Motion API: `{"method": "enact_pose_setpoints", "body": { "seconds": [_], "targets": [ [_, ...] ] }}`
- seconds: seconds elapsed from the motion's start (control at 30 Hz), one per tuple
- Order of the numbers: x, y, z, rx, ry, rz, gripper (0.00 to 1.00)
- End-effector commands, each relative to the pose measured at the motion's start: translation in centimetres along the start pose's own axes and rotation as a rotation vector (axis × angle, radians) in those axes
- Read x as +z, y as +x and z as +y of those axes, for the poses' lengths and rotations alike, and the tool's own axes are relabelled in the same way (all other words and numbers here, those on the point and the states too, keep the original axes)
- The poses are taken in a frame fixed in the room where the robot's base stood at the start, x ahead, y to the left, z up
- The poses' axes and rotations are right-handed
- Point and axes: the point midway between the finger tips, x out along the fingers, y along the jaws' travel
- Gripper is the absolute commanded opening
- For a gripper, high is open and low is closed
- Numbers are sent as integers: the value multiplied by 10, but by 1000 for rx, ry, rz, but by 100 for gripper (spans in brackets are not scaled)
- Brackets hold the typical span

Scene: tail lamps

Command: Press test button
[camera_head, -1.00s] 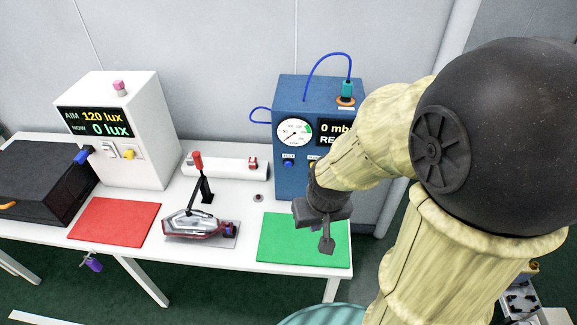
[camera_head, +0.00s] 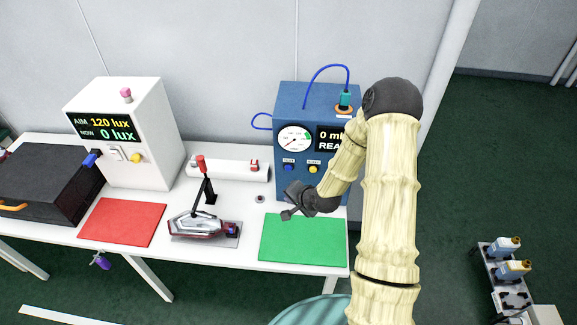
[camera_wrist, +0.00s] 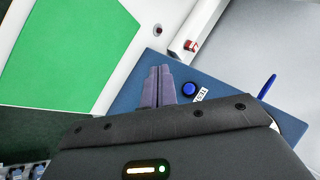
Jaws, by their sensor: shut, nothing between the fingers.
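The blue test button (camera_head: 289,168) is on the front of the blue tester box (camera_head: 306,98), left of a yellow button (camera_head: 313,169). In the wrist view the blue button (camera_wrist: 189,89) shows beside a white label, close to the right of my fingertips in the picture. My gripper (camera_head: 286,214) is shut and empty, above the left part of the green mat (camera_head: 305,240), in front of the box. It also shows in the wrist view (camera_wrist: 160,72). It looks apart from the button. My arm hides part of the box's display, which shows "0".
A tail lamp (camera_head: 197,227) sits in a fixture with a red-handled lever (camera_head: 201,164) left of the green mat. A red mat (camera_head: 122,222), a white lux box (camera_head: 140,130) and a black case (camera_head: 45,180) stand further left. A small button (camera_head: 260,199) sits on the table.

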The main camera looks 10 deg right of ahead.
Motion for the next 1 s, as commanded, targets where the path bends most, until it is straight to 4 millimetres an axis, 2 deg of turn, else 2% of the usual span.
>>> {"method": "enact_pose_setpoints", "body": {
  "seconds": [0.2,0.4,0.53,1.0],
  "targets": [
    [-5,31,1,-213,356,20,0],
    [-11,43,2,-365,592,36,0],
    [-12,44,2,-395,635,39,0],
    [-16,50,-2,-393,627,35,0]
  ]
}}
